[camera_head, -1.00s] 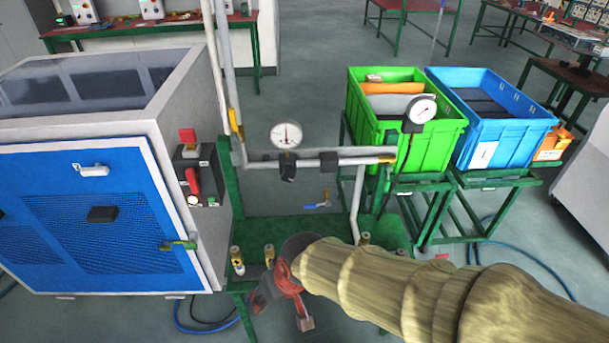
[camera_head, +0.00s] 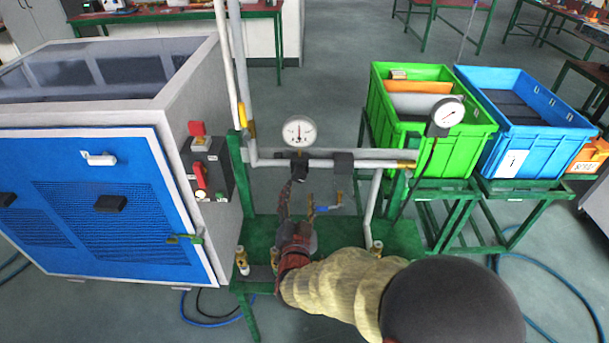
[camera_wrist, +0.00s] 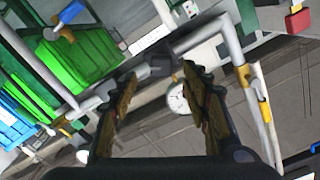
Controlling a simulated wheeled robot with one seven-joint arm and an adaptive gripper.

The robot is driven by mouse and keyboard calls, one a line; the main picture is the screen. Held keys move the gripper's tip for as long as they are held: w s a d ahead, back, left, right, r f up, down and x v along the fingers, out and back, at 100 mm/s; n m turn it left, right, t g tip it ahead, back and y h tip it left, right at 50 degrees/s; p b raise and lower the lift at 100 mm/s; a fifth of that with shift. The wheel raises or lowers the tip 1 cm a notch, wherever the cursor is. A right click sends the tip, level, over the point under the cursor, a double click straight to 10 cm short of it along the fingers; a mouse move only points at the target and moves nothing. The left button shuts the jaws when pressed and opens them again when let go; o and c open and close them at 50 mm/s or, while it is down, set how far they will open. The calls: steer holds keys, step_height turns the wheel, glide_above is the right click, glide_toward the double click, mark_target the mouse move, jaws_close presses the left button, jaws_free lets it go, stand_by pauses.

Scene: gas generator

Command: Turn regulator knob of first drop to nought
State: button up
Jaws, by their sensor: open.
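The regulator knob (camera_head: 299,168) is black and hangs under the pipe, just below a round white gauge (camera_head: 299,131). My gripper (camera_head: 297,198) is open and empty, its fingers pointing up from below the knob. Its left fingertip looks close to the knob, but I cannot tell whether they touch. In the wrist view, the gauge (camera_wrist: 177,100) shows between the spread fingers of my gripper (camera_wrist: 160,72), partly covered by the right finger. I cannot make out the knob clearly there.
A blue-handled valve (camera_head: 327,210) sits close right of my fingers. A second gauge (camera_head: 447,112) stands before the green crate (camera_head: 385,130). A blue crate (camera_head: 540,130) is farther right.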

mark_target(300, 178)
steer(key=w+b, duration=0.1)
steer(key=w, duration=0.4)
steer(key=w+b, duration=0.1)
steer(key=w, duration=0.2)
steer(key=shift+d+r+b, duration=0.15)
steer(key=shift+r+b, duration=0.1)
steer(key=shift+b, duration=0.1)
steer(key=shift+s, duration=0.1)
steer(key=shift+c, duration=1.3)
steer(key=c, duration=0.9)
